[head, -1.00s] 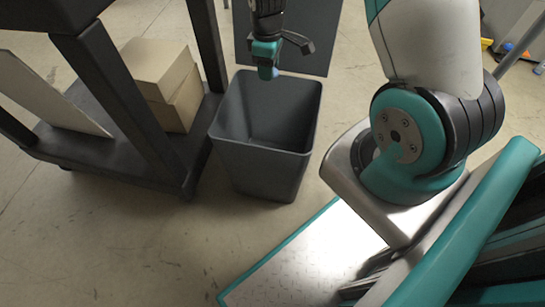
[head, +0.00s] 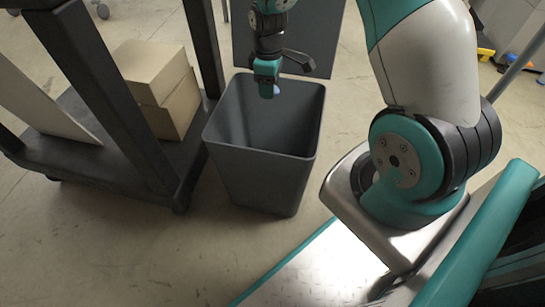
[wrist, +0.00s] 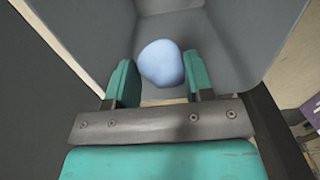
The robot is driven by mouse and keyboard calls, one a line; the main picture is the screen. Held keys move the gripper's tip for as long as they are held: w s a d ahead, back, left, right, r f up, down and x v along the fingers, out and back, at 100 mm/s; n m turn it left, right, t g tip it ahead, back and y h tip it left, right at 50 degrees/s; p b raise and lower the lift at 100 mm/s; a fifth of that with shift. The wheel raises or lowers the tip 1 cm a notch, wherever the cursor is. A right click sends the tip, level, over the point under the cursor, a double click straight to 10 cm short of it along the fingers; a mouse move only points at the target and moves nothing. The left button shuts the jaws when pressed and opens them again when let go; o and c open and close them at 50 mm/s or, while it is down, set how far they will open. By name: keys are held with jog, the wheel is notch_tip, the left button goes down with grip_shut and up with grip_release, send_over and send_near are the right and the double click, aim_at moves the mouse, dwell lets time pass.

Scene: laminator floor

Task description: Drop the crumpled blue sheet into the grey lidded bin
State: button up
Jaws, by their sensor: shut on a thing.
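The crumpled blue sheet, a small pale-blue ball (wrist: 162,64), sits between the two teal fingers of my gripper (wrist: 160,82) in the wrist view. In the head view only a bit of the blue sheet (head: 276,91) shows at the fingertips. My gripper (head: 269,89) is shut on it and points down at the back part of the grey bin's mouth. The grey bin (head: 258,182) stands upright on the floor with its top open. Its inner walls (wrist: 240,30) show behind the sheet in the wrist view. A dark upright panel behind it may be its raised lid (head: 312,50).
A dark cart (head: 150,185) stands close on the left of the bin, with cardboard boxes (head: 165,90) and a pale board (head: 40,95) on its lower shelf. The floor in front of the bin is clear. Small coloured items lie at the far right.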

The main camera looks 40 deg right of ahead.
jog(key=o, duration=1)
notch_tip(320, 180, up, 18)
jog(key=p, duration=0.7)
jog(key=shift+f, duration=0.25)
